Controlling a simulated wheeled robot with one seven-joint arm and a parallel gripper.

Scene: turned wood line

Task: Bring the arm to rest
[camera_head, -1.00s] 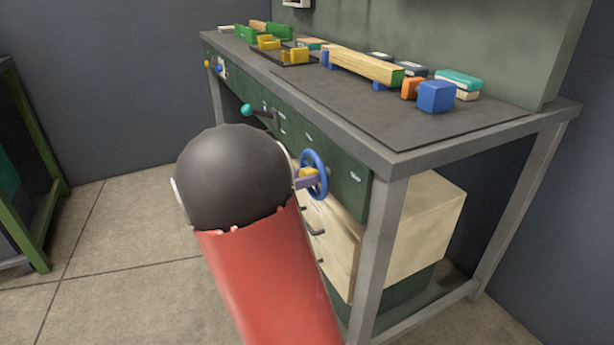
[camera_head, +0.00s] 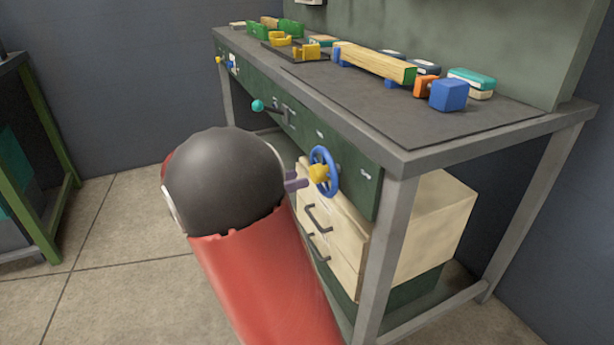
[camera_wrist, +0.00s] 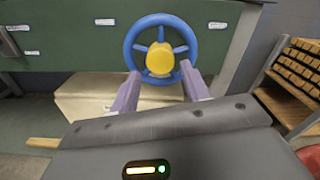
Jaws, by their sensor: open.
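My gripper (camera_wrist: 161,92) is open, its two purple fingers apart and nothing between them. A blue handwheel with a yellow hub (camera_wrist: 161,58) is on the front of the green bench panel, just beyond the fingertips. In the head view the blue handwheel (camera_head: 329,171) is at the right part of the panel. My gripper's purple fingers (camera_head: 297,182) show just left of it, with a small gap to the hub. The rest of the gripper is hidden behind my black and red arm.
The workbench (camera_head: 415,155) carries blocks, including a long wooden bar (camera_head: 375,61) and a blue cube (camera_head: 448,95). A teal-knobbed lever (camera_head: 258,106) sticks out from the panel. A wooden drawer unit (camera_head: 335,235) stands below. Floor at left is open, up to a green-framed stand (camera_head: 50,150).

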